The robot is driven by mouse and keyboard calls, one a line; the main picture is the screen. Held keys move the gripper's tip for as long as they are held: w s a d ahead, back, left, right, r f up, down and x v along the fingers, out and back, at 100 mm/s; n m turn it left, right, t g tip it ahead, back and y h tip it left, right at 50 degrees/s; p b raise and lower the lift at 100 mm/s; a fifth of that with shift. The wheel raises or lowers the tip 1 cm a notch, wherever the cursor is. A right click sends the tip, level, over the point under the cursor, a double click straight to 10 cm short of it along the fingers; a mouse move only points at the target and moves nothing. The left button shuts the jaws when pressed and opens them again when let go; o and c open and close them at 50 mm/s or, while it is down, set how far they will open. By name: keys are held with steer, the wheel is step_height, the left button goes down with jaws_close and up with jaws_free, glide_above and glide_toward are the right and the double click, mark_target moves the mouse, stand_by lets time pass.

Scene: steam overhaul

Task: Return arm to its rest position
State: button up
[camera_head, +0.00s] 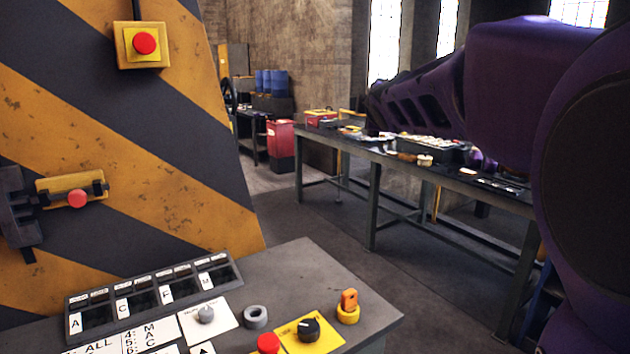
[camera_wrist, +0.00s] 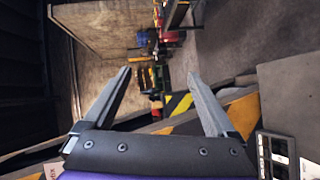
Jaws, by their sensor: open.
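My purple arm crosses the right side of the head view, in front of the long workbench (camera_head: 375,195). My gripper is hidden behind or beyond the arm there. In the wrist view my gripper (camera_wrist: 160,85) has its two grey fingers spread wide, with nothing between them. Beyond the fingers the room shows turned sideways. The gripper is in free air, apart from the striped panel and the console.
A striped yellow-black panel (camera_head: 130,130) with a red button (camera_head: 144,43) stands at left. A red cabinet (camera_head: 282,145) stands at the back. Floor between console and workbench is clear.

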steer(key=s+d+r+n+t+y, duration=0.3)
steer(key=d+r+n+t+y, duration=0.15)
steer(key=d+r, duration=0.2)
steer(key=s+d+f+m+g+h, duration=0.45)
steer(key=d+f+m, duration=0.25)
steer(key=f+m, duration=0.3)
steer(key=s+a+f+m+g+p, duration=0.1)
steer(key=s+a+f+m+g, duration=0.2)
steer(key=s, duration=0.7)
steer(key=s+a+f+m+g, duration=0.4)
steer(key=s+f, duration=0.4)
steer(key=s, duration=0.2)
steer(key=s+a+f+m+g+p, duration=0.1)
steer(key=s+a+f+m+g, duration=0.2)
steer(key=s, duration=0.7)
step_height(320, 180, down, 3)
steer(key=shift+s+a+f+m+p, duration=0.25)
steer(key=shift+a+m, duration=0.4)
steer(key=shift+a, duration=0.35)
